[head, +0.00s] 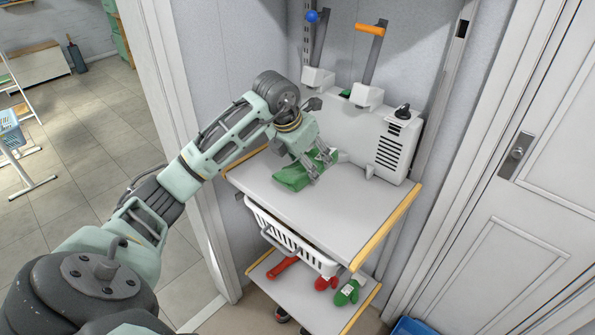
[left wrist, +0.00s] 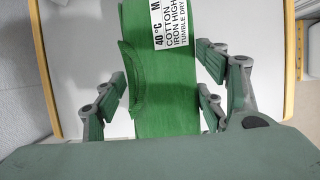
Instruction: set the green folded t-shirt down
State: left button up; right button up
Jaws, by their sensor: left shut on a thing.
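The green folded t-shirt (head: 292,178) is at the left part of the white shelf top (head: 345,214), under my left gripper (head: 318,163). In the left wrist view the green folded t-shirt (left wrist: 165,108) lies between the fingers of my left gripper (left wrist: 160,95), which is shut on it. A white care label with black print shows on the cloth. I cannot tell whether the shirt's underside touches the shelf top. My right gripper is not in view.
A white appliance (head: 392,150) with a vent and a black knob stands at the back of the shelf. A white basket (head: 290,238) hangs below the top. Red and green items (head: 346,292) lie on the lower shelf. The front right of the top is clear.

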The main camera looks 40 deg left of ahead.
aim_at(294, 157)
pick_arm(q)
jog(key=a+f, duration=0.1)
jog(key=a, duration=0.1)
jog(key=shift+a+f, duration=0.35)
jog(key=shift+a, duration=0.05)
notch_tip(294, 157, down, 3)
jog(key=shift+f+p, duration=0.1)
jog(key=shift+p, duration=0.65)
jog(key=shift+f, duration=0.4)
jog(key=shift+f, duration=0.1)
jog(key=o, duration=1.4)
jog(key=shift+c, duration=0.2)
